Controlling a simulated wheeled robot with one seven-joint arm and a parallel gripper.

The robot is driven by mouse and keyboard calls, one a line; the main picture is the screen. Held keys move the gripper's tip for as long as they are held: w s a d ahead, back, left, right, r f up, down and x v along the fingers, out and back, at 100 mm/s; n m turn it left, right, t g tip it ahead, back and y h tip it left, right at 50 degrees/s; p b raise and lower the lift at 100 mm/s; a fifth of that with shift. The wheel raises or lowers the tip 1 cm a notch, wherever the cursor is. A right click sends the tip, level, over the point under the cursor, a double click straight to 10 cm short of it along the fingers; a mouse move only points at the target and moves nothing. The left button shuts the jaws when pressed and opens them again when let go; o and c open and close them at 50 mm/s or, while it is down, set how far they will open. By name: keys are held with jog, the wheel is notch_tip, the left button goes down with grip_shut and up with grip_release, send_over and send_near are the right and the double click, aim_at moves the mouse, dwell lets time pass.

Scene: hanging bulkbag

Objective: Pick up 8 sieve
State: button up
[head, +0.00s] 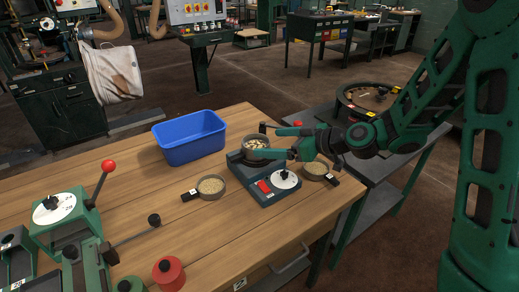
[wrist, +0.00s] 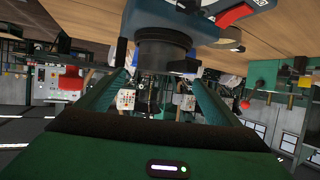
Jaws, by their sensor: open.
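Three round sieves show in the head view, and I cannot read a number 8 on any of them. One sieve (head: 256,143) with pale pieces in it sits on the green-grey device (head: 268,193). A second sieve (head: 211,188) lies left of the device, and a third sieve (head: 316,170) lies right of it; both hold fine tan material. My gripper (head: 276,143) is open, its fingers pointing left at the sieve on the device. In the wrist view that dark sieve (wrist: 162,52) stands between the two finger ends; I cannot tell whether they touch it.
A blue bin (head: 190,138) stands behind on the wooden table (head: 150,240). A round dark tray (head: 368,98) sits on the side bench. The table's front middle is clear.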

aim_at(247, 143)
jog(key=shift+x, duration=3)
jog(key=shift+d+f, duration=0.1)
jog(key=shift+f, duration=0.05)
